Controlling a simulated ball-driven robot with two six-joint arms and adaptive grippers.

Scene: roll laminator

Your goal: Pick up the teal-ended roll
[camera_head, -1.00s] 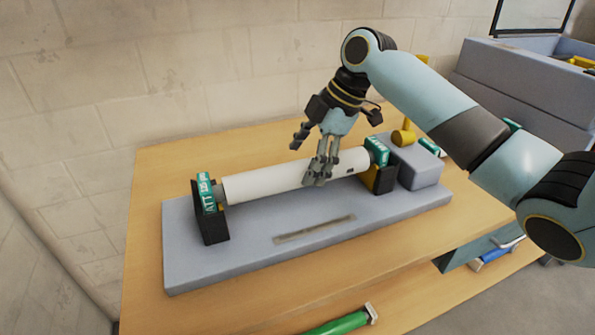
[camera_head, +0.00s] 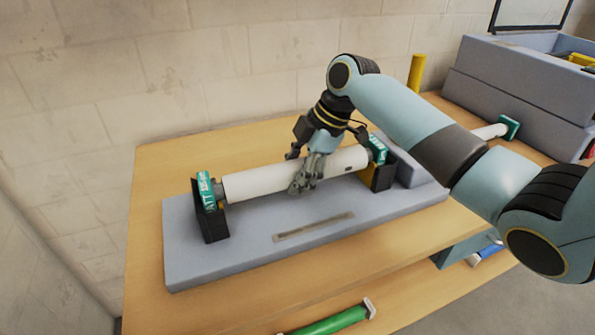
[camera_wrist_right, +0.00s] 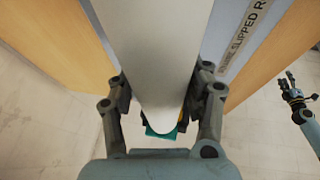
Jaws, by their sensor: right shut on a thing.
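A long white roll (camera_head: 255,181) with teal, lettered end pieces lies across two black end brackets on a grey base. The left teal end (camera_head: 205,187) and the right teal end (camera_head: 377,149) both show. My right gripper (camera_head: 300,187) is shut on the roll, right of its middle. In the right wrist view the white roll (camera_wrist_right: 155,55) runs between the two fingers of the gripper (camera_wrist_right: 165,100), and a teal end (camera_wrist_right: 160,133) shows below. My left gripper (camera_wrist_right: 291,88) shows small at the right of that view, fingers apart and empty.
The grey base (camera_head: 240,257) stands on a wooden table against a block wall. Another white roll with a teal end (camera_head: 509,127) lies by a grey bin (camera_head: 500,85) at right. A yellow post (camera_head: 416,72) stands behind. A green roll (camera_head: 335,320) lies below in front.

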